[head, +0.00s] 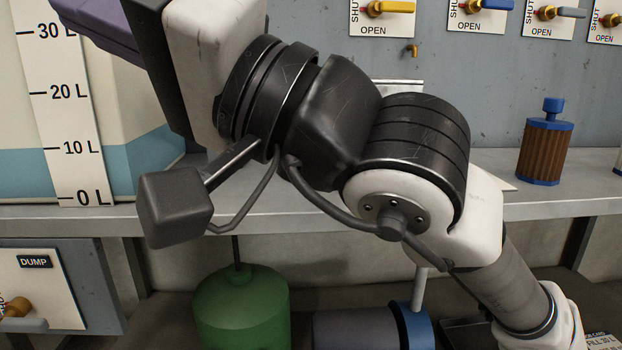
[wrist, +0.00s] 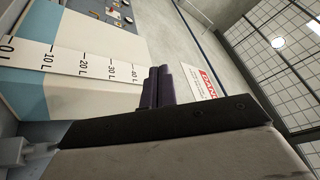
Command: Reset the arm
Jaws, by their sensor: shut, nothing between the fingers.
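My arm fills the middle of the head view, bent, with its black and white joints in front of the shelf. My gripper (wrist: 159,72) shows in the wrist view with its two purple fingers together and nothing between them. In the head view only part of a purple finger shows at the top left; the fingertips are out of frame. The flanged spool (head: 545,150), brown and ribbed with blue flanges and a blue knob on top, stands upright on the shelf at the right. My gripper is well apart from it.
A grey shelf (head: 320,226) runs across. A tank with a litre scale (head: 62,110) stands at the left, near my gripper. Several valve handles (head: 388,8) line the back wall. A green container (head: 240,312) and a blue-ended cylinder (head: 411,325) are below the shelf.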

